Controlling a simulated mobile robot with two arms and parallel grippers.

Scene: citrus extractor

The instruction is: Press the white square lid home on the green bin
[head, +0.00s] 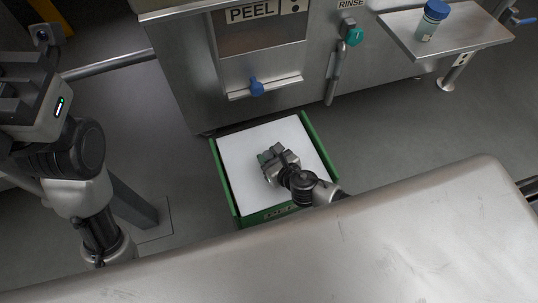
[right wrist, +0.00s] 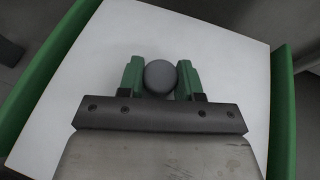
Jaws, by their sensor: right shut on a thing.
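The white square lid (head: 240,151) lies on the green bin (head: 320,146), which stands on the floor in front of the steel machine. In the head view the lid sits between the bin's green side walls. The lid (right wrist: 225,65) fills much of the right wrist view, with green bin walls (right wrist: 283,100) on both sides. My right gripper (head: 268,157) is at the middle of the lid. In the right wrist view its green fingers are shut on a round grey knob (right wrist: 160,76). Whether the lid is fully seated cannot be told.
The steel machine (head: 190,75) with a PEEL panel stands right behind the bin. A steel counter (head: 400,240) spans the front. A side shelf (head: 460,35) holds a blue-capped jar (head: 431,20). The floor to the right is clear.

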